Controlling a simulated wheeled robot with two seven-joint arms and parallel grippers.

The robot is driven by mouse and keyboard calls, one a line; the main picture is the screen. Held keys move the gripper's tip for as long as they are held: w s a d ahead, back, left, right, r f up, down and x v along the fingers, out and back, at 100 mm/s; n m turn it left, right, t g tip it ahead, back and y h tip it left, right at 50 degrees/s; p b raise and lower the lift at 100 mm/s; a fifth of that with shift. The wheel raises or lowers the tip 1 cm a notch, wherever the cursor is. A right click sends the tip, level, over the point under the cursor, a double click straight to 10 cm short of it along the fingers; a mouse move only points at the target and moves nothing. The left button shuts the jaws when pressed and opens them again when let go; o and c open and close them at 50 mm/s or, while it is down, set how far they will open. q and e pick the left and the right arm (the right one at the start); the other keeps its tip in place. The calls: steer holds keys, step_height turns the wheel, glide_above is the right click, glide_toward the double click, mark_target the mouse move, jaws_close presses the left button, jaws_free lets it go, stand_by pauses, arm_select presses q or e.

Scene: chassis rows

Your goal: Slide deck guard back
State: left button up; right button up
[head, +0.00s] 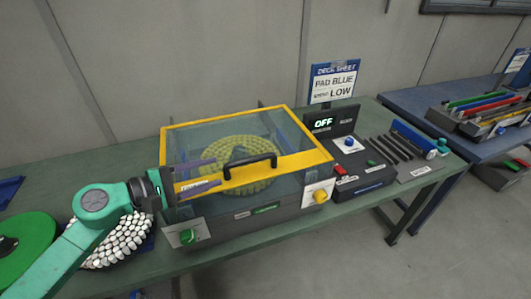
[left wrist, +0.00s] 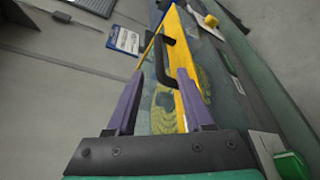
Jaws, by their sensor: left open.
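The deck guard (head: 300,163) is a clear cover with a yellow frame, sitting over the grey machine deck. A black bar handle (head: 250,160) is fixed on its front yellow rail. A round yellow studded pad (head: 235,150) shows through the clear panel. My left gripper (head: 218,172) is open, its purple fingers pointing at the handle from the left. In the left wrist view the handle (left wrist: 160,58) lies just ahead of the fingertips, over the yellow rail (left wrist: 184,85). The fingers look apart from the handle, with nothing between them. My right gripper is not in view.
A sign (head: 335,82) reads "PAD BLUE" and "LOW". The display (head: 325,123) reads "OFF". A yellow knob (head: 320,196) and a green knob (head: 187,236) are on the machine's front. A green disc (head: 28,240) and a white studded pad (head: 118,243) lie at left.

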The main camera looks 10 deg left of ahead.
mark_target(243, 163)
arm_select(q)
steer(key=shift+w+d+p, duration=0.6)
steer(key=shift+w+p, duration=0.2)
steer(key=shift+w, duration=0.1)
steer(key=p+x, duration=0.4)
steer(key=x, duration=0.5)
steer(key=shift+w+d, duration=0.1)
steer(key=shift+w, duration=0.1)
steer(key=shift+w+d+f, duration=0.25)
steer(key=shift+d+f, duration=0.05)
steer(key=shift+f, duration=0.05)
jaws_close()
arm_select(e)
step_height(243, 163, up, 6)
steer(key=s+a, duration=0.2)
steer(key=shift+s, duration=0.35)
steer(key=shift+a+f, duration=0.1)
